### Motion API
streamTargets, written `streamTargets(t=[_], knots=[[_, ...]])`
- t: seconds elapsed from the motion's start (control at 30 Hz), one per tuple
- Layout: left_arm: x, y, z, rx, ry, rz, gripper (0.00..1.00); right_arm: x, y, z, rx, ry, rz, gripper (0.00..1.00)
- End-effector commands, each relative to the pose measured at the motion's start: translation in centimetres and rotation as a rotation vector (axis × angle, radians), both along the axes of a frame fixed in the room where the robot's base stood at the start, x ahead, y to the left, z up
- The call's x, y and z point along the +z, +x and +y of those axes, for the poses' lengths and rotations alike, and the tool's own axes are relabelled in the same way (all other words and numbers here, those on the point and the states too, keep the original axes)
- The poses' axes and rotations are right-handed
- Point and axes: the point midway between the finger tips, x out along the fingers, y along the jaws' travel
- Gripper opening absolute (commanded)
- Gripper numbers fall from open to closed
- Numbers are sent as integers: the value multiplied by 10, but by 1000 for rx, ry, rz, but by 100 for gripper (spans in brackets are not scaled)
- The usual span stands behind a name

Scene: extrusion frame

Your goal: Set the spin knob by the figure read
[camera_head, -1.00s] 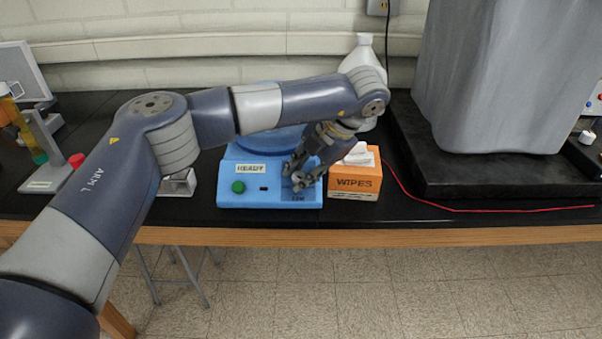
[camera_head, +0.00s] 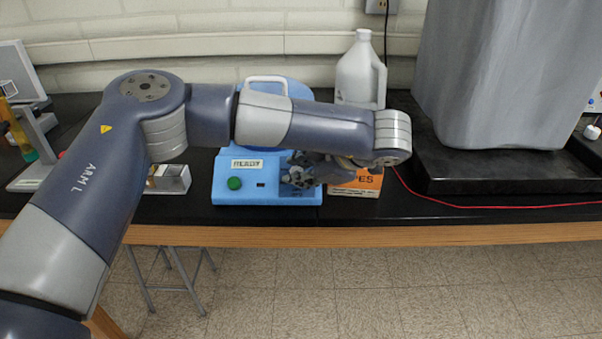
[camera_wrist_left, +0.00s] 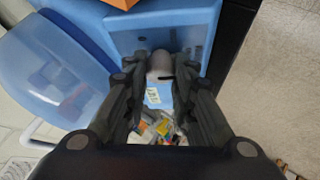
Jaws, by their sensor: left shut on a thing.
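The blue spin machine (camera_head: 222,190) stands on the black bench, with a "READY" label (camera_head: 247,163), a green button (camera_head: 234,183) and a small dark display (camera_head: 261,185) on its front. My left gripper (camera_head: 298,178) is at the right part of this front and hides the knob in the head view. In the left wrist view, the grey spin knob (camera_wrist_left: 160,66) sits between the fingertips of the left gripper (camera_wrist_left: 162,62), which is shut on it. The knob's setting and any figure on the display are too small to read. My right gripper is not in view.
The orange wipes box (camera_head: 365,186) stands close right of the machine, partly behind my left wrist. A white jug (camera_head: 360,72) stands behind. A metal holder (camera_head: 172,180) is at left. A red cord (camera_head: 480,208) crosses the bench at right, before a black base (camera_head: 500,175).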

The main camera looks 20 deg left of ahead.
Motion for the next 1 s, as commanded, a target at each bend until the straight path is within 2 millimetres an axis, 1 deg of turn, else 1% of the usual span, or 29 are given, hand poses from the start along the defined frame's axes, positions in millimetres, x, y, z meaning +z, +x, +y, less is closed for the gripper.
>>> streamTargets(t=[0.3, 0.7, 0.73, 0.77, 0.8, 1.0], knots=[[-1, -1, 0, -61, 35, 12, 0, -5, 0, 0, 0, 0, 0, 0], [-1, -1, -1, -65, 37, 13, 0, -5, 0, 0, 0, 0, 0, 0], [-1, -1, -1, -65, 37, 13, 28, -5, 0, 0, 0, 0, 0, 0], [-1, -1, -1, -65, 37, 13, 35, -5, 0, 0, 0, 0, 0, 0], [-1, -1, 0, -65, 37, 13, 44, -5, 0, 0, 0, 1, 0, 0], [-1, -1, 0, -64, 37, 12, 44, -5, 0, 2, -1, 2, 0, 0]])
